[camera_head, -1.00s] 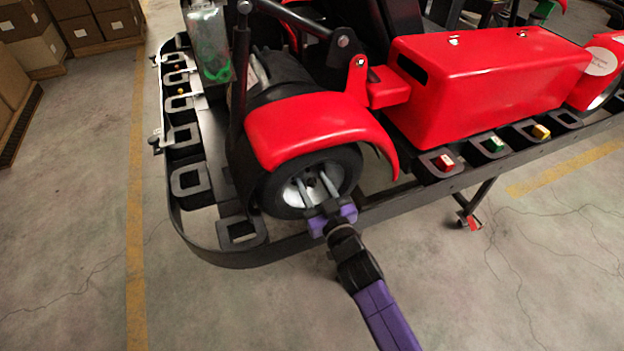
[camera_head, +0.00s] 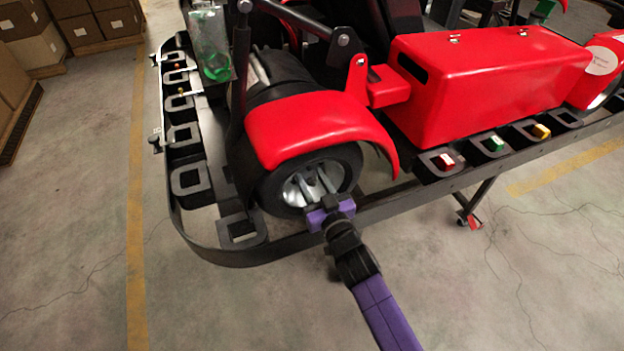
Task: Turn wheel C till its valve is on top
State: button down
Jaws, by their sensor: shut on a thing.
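A black-tyred wheel (camera_head: 273,190) with a silver rim sits under a red fender (camera_head: 318,123) at the kart's near corner. No letter shows on it, so I cannot tell from a marking that it is wheel C. My gripper (camera_head: 313,180), with grey fingers and a purple body, reaches in from the lower right. Its fingers are at the rim's face and shut on part of the wheel. Exactly what they grip is too small to tell. I cannot make out the valve; the fingers cover part of the rim.
A black rail with square holders (camera_head: 242,232) runs around the kart stand. Red (camera_head: 445,160), green (camera_head: 493,143) and yellow (camera_head: 541,131) blocks sit in holders at the right. The floor in front is open.

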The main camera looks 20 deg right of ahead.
jog(key=shift+m, duration=1.3)
jog(key=c, duration=1.3)
grip_release()
jog(key=shift+o, duration=0.2)
jog(key=s, duration=0.8)
jog(key=shift+b, duration=0.35)
